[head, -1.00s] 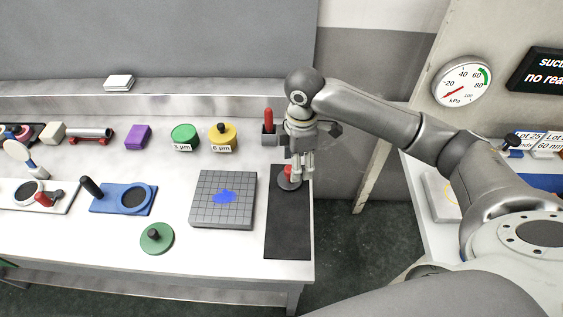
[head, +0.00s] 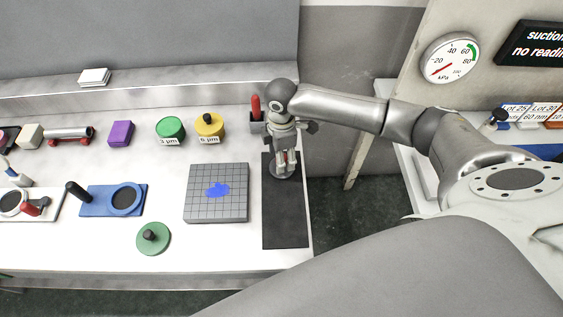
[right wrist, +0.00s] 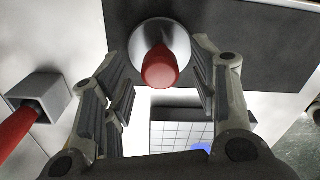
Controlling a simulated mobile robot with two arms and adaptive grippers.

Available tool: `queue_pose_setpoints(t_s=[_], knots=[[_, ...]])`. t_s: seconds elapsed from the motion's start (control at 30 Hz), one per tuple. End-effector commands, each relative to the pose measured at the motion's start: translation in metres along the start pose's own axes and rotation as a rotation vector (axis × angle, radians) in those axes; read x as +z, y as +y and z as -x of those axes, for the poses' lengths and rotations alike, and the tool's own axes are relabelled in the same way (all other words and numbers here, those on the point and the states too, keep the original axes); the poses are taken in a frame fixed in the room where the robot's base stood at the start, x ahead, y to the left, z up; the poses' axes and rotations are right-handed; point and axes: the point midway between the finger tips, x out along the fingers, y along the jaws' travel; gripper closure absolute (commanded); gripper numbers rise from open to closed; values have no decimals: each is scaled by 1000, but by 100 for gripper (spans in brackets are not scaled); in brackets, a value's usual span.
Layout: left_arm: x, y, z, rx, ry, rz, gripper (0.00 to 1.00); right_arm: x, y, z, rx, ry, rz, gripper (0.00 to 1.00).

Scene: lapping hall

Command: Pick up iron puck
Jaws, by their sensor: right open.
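The iron puck is a grey metal disc (right wrist: 148,34) with an upright red knob (right wrist: 161,68). It stands on the far end of the black mat (head: 286,220) at the right of the bench. In the head view its grey base (head: 281,175) shows just below my right gripper (head: 284,163), which hides most of the rest. My right gripper points down over it. In the right wrist view the open fingers (right wrist: 160,62) lie on either side of the red knob, with gaps on both sides. My left gripper is out of view.
A grey holder (head: 257,124) with a red handle stands just behind and left of the puck. A gridded grey plate (head: 230,210) with a blue smear lies left of the mat. A green disc (head: 153,239) and a blue tray (head: 98,199) are further left.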

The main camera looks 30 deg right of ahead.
Motion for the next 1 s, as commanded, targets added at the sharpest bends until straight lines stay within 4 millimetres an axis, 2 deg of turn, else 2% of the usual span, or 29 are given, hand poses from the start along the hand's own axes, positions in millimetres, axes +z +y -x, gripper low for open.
queue_pose_setpoints(t_s=[0.03, 0.13, 0.37, 0.57, 0.8, 1.0], knots=[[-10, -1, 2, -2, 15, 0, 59, 0, -1, -6, -3, -2, -1, 46], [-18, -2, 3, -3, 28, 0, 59, 1, 0, -14, -1, -1, -1, 46], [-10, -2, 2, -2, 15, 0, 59, 0, 0, -16, 1, -1, 0, 46], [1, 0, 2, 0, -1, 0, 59, 0, 0, -16, 1, -1, 0, 70], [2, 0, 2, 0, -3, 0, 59, 0, 0, -16, 1, -1, 0, 100], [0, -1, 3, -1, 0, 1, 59, 0, 0, -15, 2, 0, 0, 100]])
